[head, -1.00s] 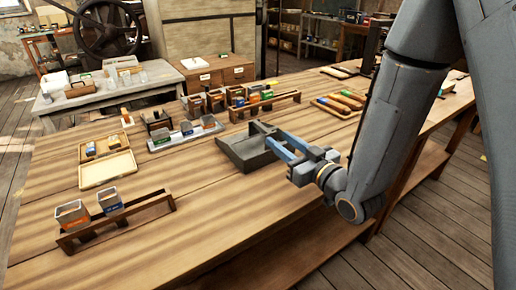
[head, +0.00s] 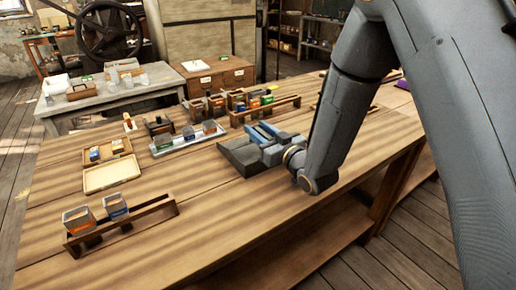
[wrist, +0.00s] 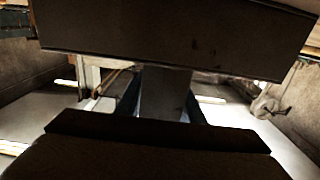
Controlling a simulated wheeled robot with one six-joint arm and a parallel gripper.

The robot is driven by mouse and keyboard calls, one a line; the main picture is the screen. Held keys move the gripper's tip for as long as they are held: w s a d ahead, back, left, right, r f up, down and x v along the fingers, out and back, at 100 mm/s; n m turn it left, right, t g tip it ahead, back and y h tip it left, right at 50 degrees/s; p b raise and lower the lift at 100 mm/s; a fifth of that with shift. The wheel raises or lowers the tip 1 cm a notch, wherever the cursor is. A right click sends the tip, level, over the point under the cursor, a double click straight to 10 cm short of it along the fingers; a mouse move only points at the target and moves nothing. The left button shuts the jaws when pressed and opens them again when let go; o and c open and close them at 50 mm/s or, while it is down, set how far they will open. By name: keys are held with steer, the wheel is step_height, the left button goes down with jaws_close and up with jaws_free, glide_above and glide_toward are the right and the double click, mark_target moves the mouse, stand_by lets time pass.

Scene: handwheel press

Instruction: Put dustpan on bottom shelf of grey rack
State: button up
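The grey dustpan (head: 236,157) lies on the wooden workbench in the head view, its open pan toward the left. My gripper (head: 262,136), with blue fingers, is low over the dustpan's right side and hides part of it. In the wrist view a dark, handle-like block (wrist: 165,95) stands between the fingers, below a broad dark slab across the top. Small blue finger edges show on both sides of the block. Whether the fingers press on it cannot be told.
The workbench (head: 190,235) holds a front wooden rack with two tins (head: 120,228), an open box (head: 108,174), a metal tray of tins (head: 187,139) and a long tin rack (head: 265,113) behind the dustpan. The bench's front middle is clear. Shelving (head: 320,32) stands far back.

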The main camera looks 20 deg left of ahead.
steer(key=shift+w+a, duration=0.15)
steer(key=shift+a, duration=0.1)
jaws_close()
steer(key=shift+r, duration=0.15)
